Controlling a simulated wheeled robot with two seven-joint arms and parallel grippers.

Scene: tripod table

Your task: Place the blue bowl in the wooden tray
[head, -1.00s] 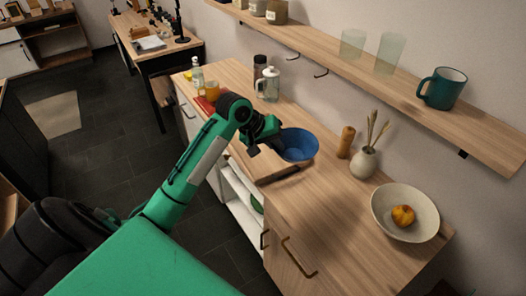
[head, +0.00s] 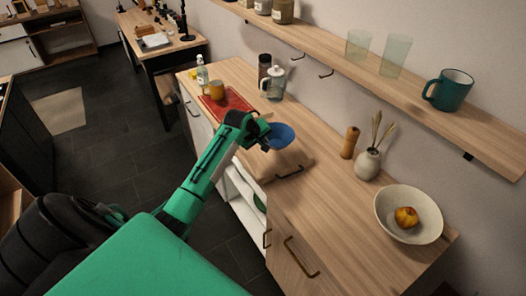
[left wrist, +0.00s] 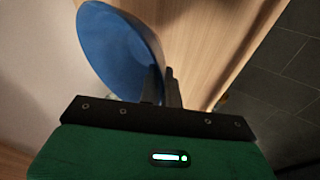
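The blue bowl (head: 283,136) is tilted and held over the wooden counter. My left gripper (head: 265,138) is shut on its rim. In the left wrist view, the bowl (left wrist: 120,45) is at upper left, its edge between the dark fingers (left wrist: 161,88). The wooden tray (head: 303,163) appears to be the pale, counter-coloured piece just below the bowl, with a dark handle (head: 290,172) on its near side. The bowl and gripper hide part of it. I cannot tell whether the bowl touches it. My right gripper is not in view.
Beyond the bowl are a red board (head: 232,106), an orange mug (head: 216,90) and a glass jar (head: 273,84). To the right stand a wooden mill (head: 349,143), a vase (head: 367,164) and a cream bowl (head: 382,212) with a fruit. A wall shelf (head: 400,80) overhangs.

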